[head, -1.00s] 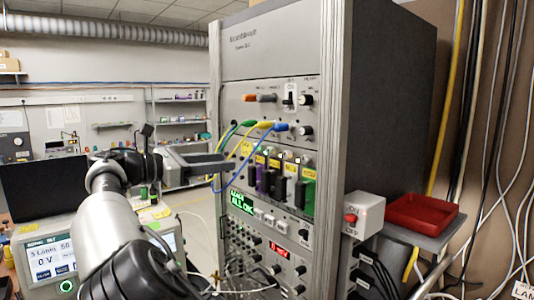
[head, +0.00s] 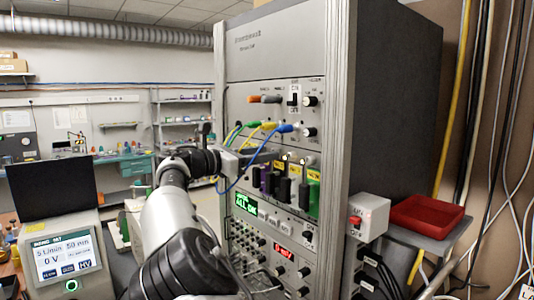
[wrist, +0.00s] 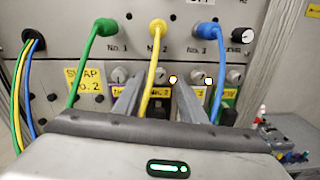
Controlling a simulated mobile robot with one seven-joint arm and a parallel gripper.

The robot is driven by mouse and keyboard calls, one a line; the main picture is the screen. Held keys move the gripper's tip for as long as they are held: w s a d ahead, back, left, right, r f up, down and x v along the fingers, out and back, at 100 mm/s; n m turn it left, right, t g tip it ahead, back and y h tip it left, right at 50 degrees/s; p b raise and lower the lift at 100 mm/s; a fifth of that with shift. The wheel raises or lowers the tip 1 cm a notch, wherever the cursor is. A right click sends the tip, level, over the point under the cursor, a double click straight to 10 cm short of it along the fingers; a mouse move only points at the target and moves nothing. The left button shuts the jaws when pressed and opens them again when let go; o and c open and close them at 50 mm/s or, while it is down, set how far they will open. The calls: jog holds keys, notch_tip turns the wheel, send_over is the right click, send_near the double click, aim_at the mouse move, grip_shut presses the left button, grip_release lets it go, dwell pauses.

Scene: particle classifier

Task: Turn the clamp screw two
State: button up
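In the wrist view a row of small silver screw knobs runs under the cable sockets marked No. 1 and No. 2. The second knob from the left (wrist: 160,75), which I take for clamp screw two, sits behind the yellow cable (wrist: 154,70). My gripper (wrist: 159,84) is open and empty, its fingers pointing at the panel on either side of this knob and the yellow cable. I cannot tell whether the fingertips touch anything. In the head view my gripper (head: 264,157) is at the left of the module row, partly behind the blue cable.
The green cable (wrist: 92,60) and blue cable (wrist: 218,68) hang close on either side of the fingers. A rack (head: 275,60) holds the panels. A switch box (head: 367,208) and red tray (head: 425,214) are at its right. The meter (head: 67,255) stands left.

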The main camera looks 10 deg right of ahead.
jog(key=shift+x, duration=0.9)
jog(key=shift+c, duration=0.4)
grip_shut()
